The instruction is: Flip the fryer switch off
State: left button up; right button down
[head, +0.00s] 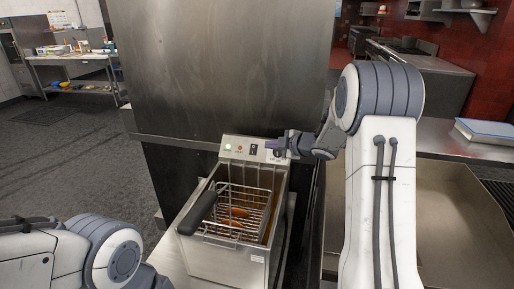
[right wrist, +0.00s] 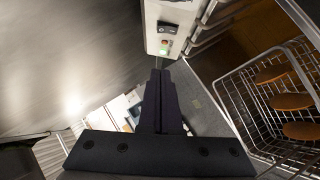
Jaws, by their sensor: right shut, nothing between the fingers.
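The fryer (head: 225,258) is a steel box with a sloped control panel (head: 238,142) at its back. The panel carries a lit green light (head: 228,146), a red light (head: 240,150) and a black switch (head: 254,150). In the right wrist view the switch (right wrist: 167,28) and both lights show beyond my fingertips. My right gripper (head: 278,145) is shut and empty, at the right end of the panel, beside the switch. Whether it touches the panel is unclear. The switch's position is too small to read. Of my left arm only links show at lower left.
A wire basket (head: 240,210) with a black handle (head: 197,212) and brown food pieces sits in the fryer. A tall steel panel (head: 220,70) stands behind. A steel counter (head: 450,220) lies right, with a blue-and-white box (head: 487,131) on a ledge.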

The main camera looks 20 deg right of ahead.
jog(key=p, duration=0.2)
send_near(254, 146)
jog(key=w+a, duration=0.3)
jog(key=a, duration=0.1)
jog(key=shift+w+d+f+p, duration=0.2)
jog(key=shift+w+f+p, duration=0.15)
jog(key=shift+w+f, duration=0.15)
jog(key=shift+w+d+f+p, duration=0.2)
jog(key=shift+w+f+p, duration=0.1)
jog(key=shift+w+f, duration=0.2)
jog(key=shift+w+d+f, duration=0.2)
jog(key=shift+w+f, duration=0.1)
jog(key=shift+f, duration=0.05)
jog(key=shift+w+f, duration=0.1)
jog(key=shift+w, duration=0.25)
jog(key=shift+s+d+f, duration=0.1)
jog(key=shift+d, duration=0.3)
